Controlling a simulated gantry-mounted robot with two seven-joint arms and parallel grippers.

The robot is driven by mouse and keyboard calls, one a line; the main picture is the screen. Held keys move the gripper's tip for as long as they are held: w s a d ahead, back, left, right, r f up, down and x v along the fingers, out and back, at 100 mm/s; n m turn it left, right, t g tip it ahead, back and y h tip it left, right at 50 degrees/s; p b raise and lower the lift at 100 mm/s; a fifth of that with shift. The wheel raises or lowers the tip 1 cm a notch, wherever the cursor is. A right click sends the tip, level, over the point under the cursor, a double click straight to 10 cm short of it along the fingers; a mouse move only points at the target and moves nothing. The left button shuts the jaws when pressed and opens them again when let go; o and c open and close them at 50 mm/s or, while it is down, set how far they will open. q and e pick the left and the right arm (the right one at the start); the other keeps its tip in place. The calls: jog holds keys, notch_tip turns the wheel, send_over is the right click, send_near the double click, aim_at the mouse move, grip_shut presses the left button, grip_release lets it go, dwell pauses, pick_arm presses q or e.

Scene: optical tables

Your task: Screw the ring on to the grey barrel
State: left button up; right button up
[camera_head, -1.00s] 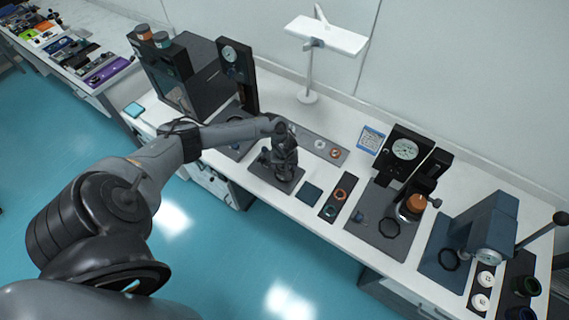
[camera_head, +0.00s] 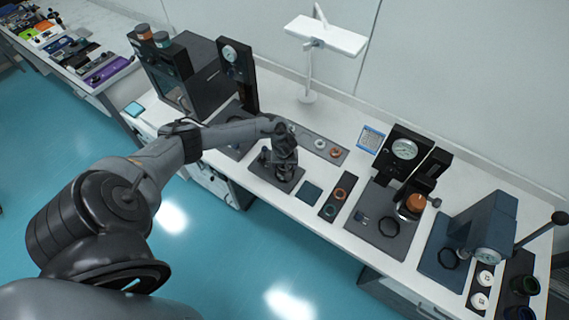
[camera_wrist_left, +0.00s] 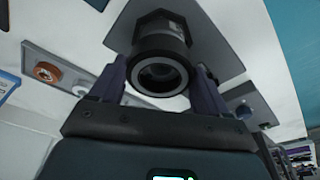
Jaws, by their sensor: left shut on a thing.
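In the left wrist view a dark ring (camera_wrist_left: 160,75) with a pale rim and open centre sits between my left fingers. My left gripper (camera_wrist_left: 163,88) is shut on it. The grey barrel (camera_wrist_left: 160,32) is directly behind the ring on a dark base plate (camera_wrist_left: 203,35); ring and barrel look lined up, but I cannot tell whether the threads are engaged. In the head view my left gripper (camera_head: 285,152) points down over the base plate (camera_head: 276,179) and hides most of the barrel and ring. My right gripper is not in view.
A grey strip with small rings (camera_head: 320,144) lies behind my gripper. A gauge stand (camera_head: 238,75) and a lamp (camera_head: 308,80) stand behind.

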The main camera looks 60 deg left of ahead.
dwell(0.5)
pick_arm(q)
jog(key=shift+f+p, duration=0.15)
jog(key=shift+p, duration=0.35)
jog(key=shift+f, duration=0.1)
dwell(0.9)
jog(key=shift+f+p, duration=0.3)
jog(key=shift+p, duration=0.1)
dwell(0.6)
